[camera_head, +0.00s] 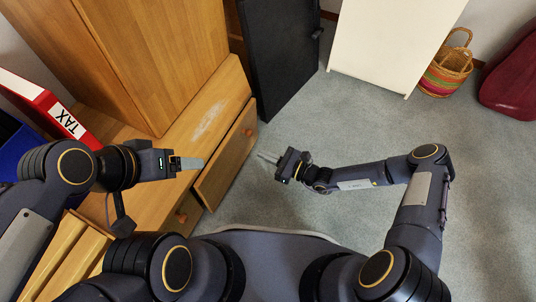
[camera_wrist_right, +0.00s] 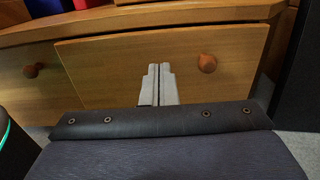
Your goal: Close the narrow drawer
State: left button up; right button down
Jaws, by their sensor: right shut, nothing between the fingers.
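A wooden cabinet (camera_head: 213,108) stands at the left, with drawers along its front. One drawer front (camera_head: 226,160) with a round knob (camera_head: 248,132) faces my right gripper; its near edge seems to stand slightly proud of the front beside it. It also fills the middle of the right wrist view (camera_wrist_right: 110,70). I cannot tell which is the narrow one. My right gripper (camera_head: 268,158) is shut and empty, apart from the drawer front. My left gripper (camera_head: 191,163) hovers over the cabinet top; its finger opening is unclear.
A red TAX binder (camera_head: 45,105) and a blue box (camera_head: 14,147) sit at the left. A black panel (camera_head: 280,50) stands behind the cabinet's far end. A white board (camera_head: 390,40), a woven basket (camera_head: 446,72) and a dark red object (camera_head: 512,78) are at the back right. Carpet (camera_head: 340,130) is clear.

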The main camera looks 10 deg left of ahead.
aim_at(230, 141)
jog(key=b+x, duration=0.3)
jog(key=x, duration=0.6)
jog(key=shift+a+f+b, duration=0.2)
jog(key=shift+a+b, duration=0.05)
jog(key=shift+b, duration=0.05)
jog(key=shift+w+a+r, duration=0.1)
jog(key=shift+w+a, duration=0.15)
jog(key=shift+a, duration=0.2)
pick_arm(q)
notch_tip(230, 141, down, 4)
jog(key=shift+f, duration=0.2)
jog(key=shift+r, duration=0.1)
pick_arm(e)
jog(key=shift+r, duration=0.1)
